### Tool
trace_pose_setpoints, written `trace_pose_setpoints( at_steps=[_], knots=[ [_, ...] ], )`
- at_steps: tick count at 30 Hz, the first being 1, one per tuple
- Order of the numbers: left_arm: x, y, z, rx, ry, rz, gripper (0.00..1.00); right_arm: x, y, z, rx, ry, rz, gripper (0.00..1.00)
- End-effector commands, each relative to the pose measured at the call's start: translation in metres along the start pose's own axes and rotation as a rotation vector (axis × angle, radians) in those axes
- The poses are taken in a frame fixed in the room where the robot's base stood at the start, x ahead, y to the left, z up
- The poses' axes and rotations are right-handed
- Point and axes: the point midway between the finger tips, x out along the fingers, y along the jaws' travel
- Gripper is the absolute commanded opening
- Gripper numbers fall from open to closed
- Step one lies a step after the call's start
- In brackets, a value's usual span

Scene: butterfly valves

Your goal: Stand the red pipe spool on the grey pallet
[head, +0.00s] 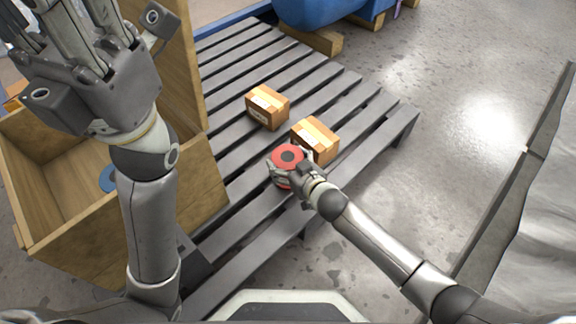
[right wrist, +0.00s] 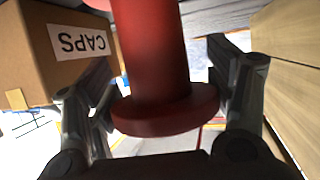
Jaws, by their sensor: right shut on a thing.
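The red pipe spool (head: 287,154) appears upright in the head view, its round top flange with a dark centre facing up. It is over the near part of the grey slatted pallet (head: 239,183); I cannot tell whether its base touches the slats. My right gripper (head: 286,173) is shut on the spool. In the right wrist view the spool's red body and flange (right wrist: 165,112) are between the fingers. My left gripper (head: 85,45) is raised at the upper left, away from the spool, with its fingertips cut off by the picture edge.
A cardboard box (head: 316,138) stands close behind the spool, and another (head: 267,106) farther back. A wooden crate (head: 190,190) holding a blue item (head: 107,178) is on the left. A blue object (head: 310,12) lies behind the pallet. Slats between the crate and boxes are bare.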

Motion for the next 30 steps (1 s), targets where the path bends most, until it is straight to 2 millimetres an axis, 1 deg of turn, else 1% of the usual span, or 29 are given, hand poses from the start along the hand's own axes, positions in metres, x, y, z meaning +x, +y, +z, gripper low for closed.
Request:
trace_pose_setpoints(
  at_steps=[10, 14, 15, 18, 20, 30],
  knots=[
    [0.0021, 0.0005, -0.0013, 0.001, 0.007, 0.003, 0.31, 0.0014, -0.0006, -0.0005, 0.0, 0.007, -0.002, 0.33],
    [0.0013, 0.0009, -0.0018, 0.001, 0.01, 0.004, 0.31, 0.0029, -0.0007, 0.003, 0.001, 0.007, -0.002, 0.33],
    [0.0023, 0.001, -0.002, 0.002, 0.012, 0.005, 0.31, 0.0027, -0.0004, 0.0054, 0.001, 0.002, -0.001, 0.79],
    [0.0025, 0.001, -0.0019, 0.002, 0.012, 0.006, 0.31, 0.0025, -0.0003, 0.0052, 0.0, 0.001, -0.001, 0.92],
    [0.0025, 0.0011, -0.0019, 0.001, 0.012, 0.006, 0.31, 0.0024, -0.0003, 0.0052, 0.0, 0.001, -0.001, 0.98],
    [0.0028, 0.0011, -0.0019, 0.001, 0.012, 0.006, 0.31, 0.0022, 0.0, 0.0047, -0.001, 0.001, 0.0, 0.98]
  ],
)
